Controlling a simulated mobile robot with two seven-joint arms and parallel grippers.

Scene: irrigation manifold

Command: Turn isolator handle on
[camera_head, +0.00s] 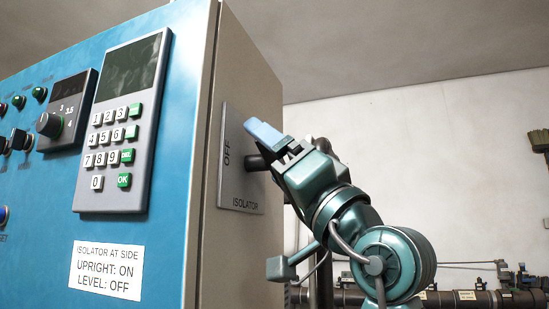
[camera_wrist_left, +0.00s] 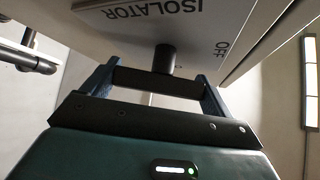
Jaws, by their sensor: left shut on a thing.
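The isolator's square grey plate (camera_head: 238,190) is on the beige side of the cabinet, marked OFF and ISOLATOR. A dark shaft (camera_wrist_left: 163,58) stands out from the plate and meets the dark isolator handle (camera_wrist_left: 155,81), a bar in the left wrist view. My left gripper (camera_head: 270,147), teal with blue fingers, is at the plate and shut on the handle. In the left wrist view, a blue finger is at each end of the bar. My gripper hides much of the handle in the head view, so I cannot tell its exact angle. My right gripper is not in view.
The blue cabinet front (camera_head: 180,130) has a keypad (camera_head: 125,120), a dial (camera_head: 50,124) and buttons. A white label (camera_head: 106,270) reads upright on, level off. Dark pipes (camera_head: 460,300) run along the wall at lower right.

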